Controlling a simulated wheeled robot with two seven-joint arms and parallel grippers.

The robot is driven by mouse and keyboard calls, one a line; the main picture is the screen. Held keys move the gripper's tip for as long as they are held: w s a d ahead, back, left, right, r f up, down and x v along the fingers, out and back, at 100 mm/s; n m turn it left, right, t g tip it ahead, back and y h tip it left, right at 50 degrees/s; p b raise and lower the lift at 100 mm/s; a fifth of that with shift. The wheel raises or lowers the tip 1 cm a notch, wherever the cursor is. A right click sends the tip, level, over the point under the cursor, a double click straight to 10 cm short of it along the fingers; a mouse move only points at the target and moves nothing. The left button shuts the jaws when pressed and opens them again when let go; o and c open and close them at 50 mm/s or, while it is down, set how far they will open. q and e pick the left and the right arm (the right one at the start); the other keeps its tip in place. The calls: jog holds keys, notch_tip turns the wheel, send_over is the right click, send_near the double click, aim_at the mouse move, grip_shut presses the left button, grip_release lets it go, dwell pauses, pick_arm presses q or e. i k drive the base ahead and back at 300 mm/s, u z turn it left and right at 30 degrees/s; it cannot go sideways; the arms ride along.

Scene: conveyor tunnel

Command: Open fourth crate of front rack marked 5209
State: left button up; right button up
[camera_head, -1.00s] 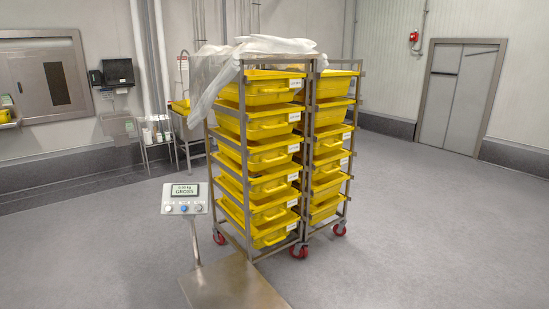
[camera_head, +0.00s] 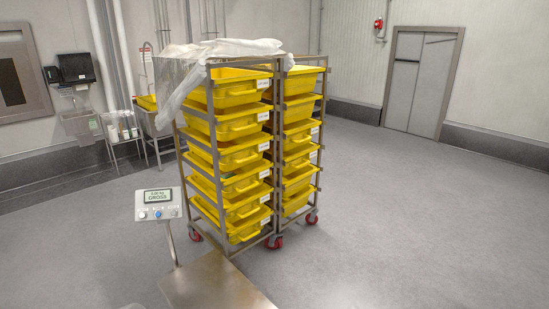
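Two tall metal racks stand side by side, each stacked with several yellow crates. The nearer, left rack (camera_head: 273,150) has a clear plastic sheet (camera_head: 215,52) draped over its top. Its fourth crate from the top (camera_head: 240,181) sits in its slot below the third crate (camera_head: 243,154). White labels (camera_head: 263,117) show on the crate fronts, but the numbers are too small to read. The second rack (camera_head: 322,130) holds similar crates (camera_head: 298,153). Neither of my grippers is in view.
A scale display (camera_head: 158,204) on a post stands at the front left, with a metal floor platform (camera_head: 215,285) beside it. Open grey floor (camera_head: 420,220) lies to the right, before a closed door (camera_head: 418,85).

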aim_at(244, 150)
jog(key=z, duration=0.95)
jog(key=i, duration=3.35)
jog(key=u, duration=3.6)
jog(key=i, duration=0.5)
jog(key=z, duration=0.1)
